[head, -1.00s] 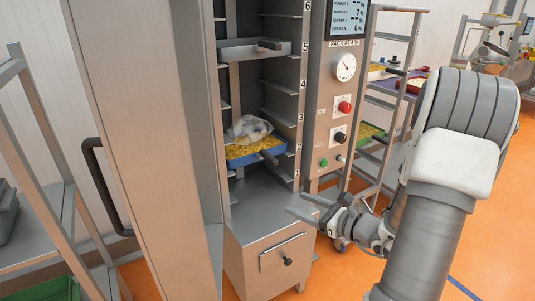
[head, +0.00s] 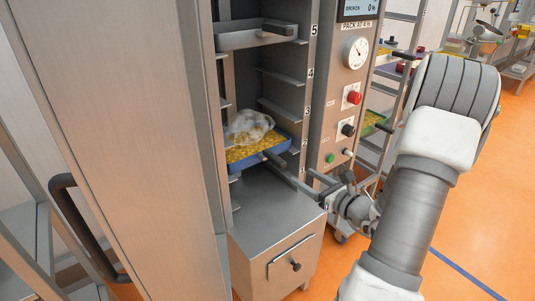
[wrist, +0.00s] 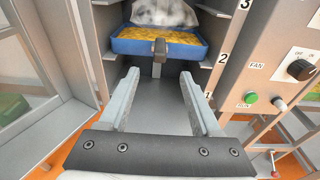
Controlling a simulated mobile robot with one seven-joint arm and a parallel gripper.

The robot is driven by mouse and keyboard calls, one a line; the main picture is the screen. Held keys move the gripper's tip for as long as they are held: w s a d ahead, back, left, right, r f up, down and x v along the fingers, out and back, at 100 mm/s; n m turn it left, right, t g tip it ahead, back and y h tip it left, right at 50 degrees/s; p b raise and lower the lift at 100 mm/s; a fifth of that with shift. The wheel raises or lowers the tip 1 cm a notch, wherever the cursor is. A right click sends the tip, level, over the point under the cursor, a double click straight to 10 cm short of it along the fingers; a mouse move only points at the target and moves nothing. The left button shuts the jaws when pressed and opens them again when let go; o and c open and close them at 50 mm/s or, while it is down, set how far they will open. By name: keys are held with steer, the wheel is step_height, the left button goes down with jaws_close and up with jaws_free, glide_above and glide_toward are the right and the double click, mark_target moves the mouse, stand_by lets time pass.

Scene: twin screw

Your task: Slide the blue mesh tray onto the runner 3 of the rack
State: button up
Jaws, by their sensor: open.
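The blue mesh tray (head: 262,158) sits inside the rack (head: 310,60), about level with the label 2. It holds yellow pieces, with a crumpled clear plastic bag (head: 248,127) on top. Its short dark handle (wrist: 159,58) points out of the rack towards me. My gripper (wrist: 160,75) is open and empty. Its fingers lie just in front of and below the handle, one on either side in the wrist view, and do not appear to touch it. In the head view my gripper (head: 300,178) is at the rack's front opening. Runner 3 (head: 278,111) is above the tray and partly visible.
Another tray or shelf with a handle (head: 255,39) sits higher, near label 5. A grey cabinet box (head: 270,240) stands below the tray. The control panel (head: 345,110) is right of the opening. An open door with a black handle (head: 85,225) is at left.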

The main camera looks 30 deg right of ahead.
mark_target(275, 156)
steer(key=w, duration=0.4)
steer(key=w+a+f+b, duration=0.1)
steer(key=w, duration=0.4)
steer(key=w+a+b, duration=0.1)
steer(key=w, duration=0.4)
steer(key=shift+f, duration=0.3)
steer(key=shift+c, duration=0.2)
steer(key=c, duration=0.8)
jaws_close()
stand_by(1.1)
